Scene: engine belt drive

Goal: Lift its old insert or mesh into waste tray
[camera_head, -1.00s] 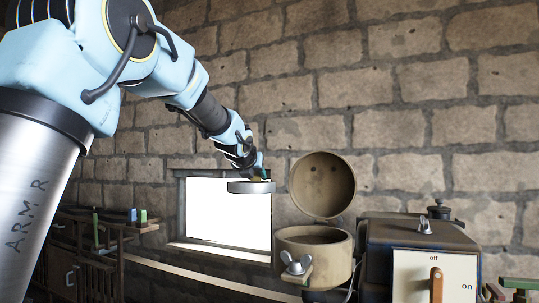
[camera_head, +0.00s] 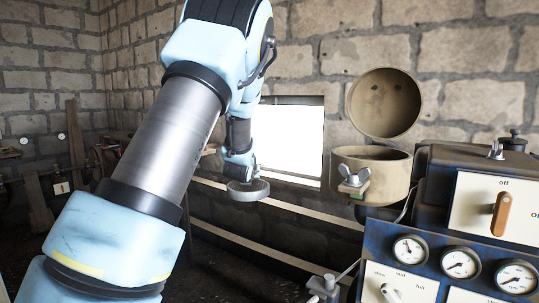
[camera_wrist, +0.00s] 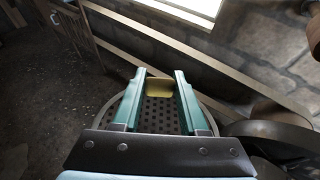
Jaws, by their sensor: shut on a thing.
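My gripper (camera_wrist: 159,100) is shut on the yellow tab of a round grey perforated insert (camera_wrist: 160,118), which hangs below the green fingers. In the head view the insert (camera_head: 248,190) is held in the air at the lower left of the bright window, left of and apart from the tan round housing (camera_head: 372,170). The housing's lid (camera_head: 384,103) stands open behind it, and a wing nut (camera_head: 354,177) sits on its front. I cannot make out a waste tray in either view.
A blue machine panel with gauges (camera_head: 461,263) and an off/on lever (camera_head: 501,214) stands at the right. A pale rail (camera_head: 285,207) runs along the wall below the window (camera_head: 288,138). Dark floor (camera_wrist: 50,105) lies open at the left in the wrist view.

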